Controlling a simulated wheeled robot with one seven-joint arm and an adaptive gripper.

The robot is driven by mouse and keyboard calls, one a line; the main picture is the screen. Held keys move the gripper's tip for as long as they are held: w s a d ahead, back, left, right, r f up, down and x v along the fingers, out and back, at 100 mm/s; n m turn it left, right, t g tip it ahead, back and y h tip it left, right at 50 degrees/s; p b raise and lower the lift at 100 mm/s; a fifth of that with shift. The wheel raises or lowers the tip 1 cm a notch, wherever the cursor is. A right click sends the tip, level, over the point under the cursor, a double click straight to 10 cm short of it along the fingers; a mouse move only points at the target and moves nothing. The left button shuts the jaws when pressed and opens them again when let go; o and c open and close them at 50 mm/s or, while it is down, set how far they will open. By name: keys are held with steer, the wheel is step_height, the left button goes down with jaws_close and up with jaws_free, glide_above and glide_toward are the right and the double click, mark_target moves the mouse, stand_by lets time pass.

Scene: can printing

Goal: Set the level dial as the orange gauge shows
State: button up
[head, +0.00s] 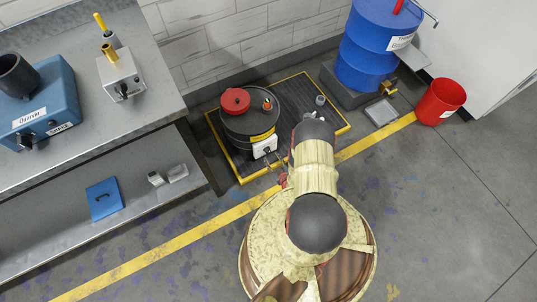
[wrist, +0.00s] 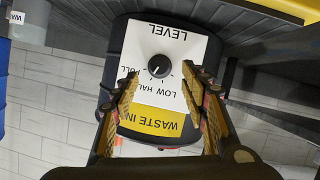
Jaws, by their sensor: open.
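A black waste drum (head: 246,128) with a red cap stands on a yellow-edged tray. A small orange-red gauge (head: 267,104) sits on its top; its reading is too small to make out. In the wrist view, the drum's white panel (wrist: 190,50) appears upside down, with LEVEL, LOW, HALF and FULL printed on it. The round black level dial (wrist: 160,66) is at the panel's middle. A small pale mark shows on the dial, but I cannot tell its setting surely. My gripper (wrist: 162,78) is open, its fingers on either side of the dial, apart from it.
A blue drum (head: 368,50) with a tap stands at the back right, beside a red bucket (head: 440,101). A grey bench (head: 155,95) with a blue machine (head: 38,100) is on the left. Open floor lies at the right.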

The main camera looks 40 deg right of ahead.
mark_target(269, 152)
steer(key=b+x, duration=0.2)
steer(key=x, duration=0.3)
steer(key=shift+w+d+f, duration=0.1)
steer(key=shift+w+f, duration=0.05)
steer(key=shift+w, duration=0.15)
steer(key=shift+c, duration=1.4)
steer(key=c, duration=0.9)
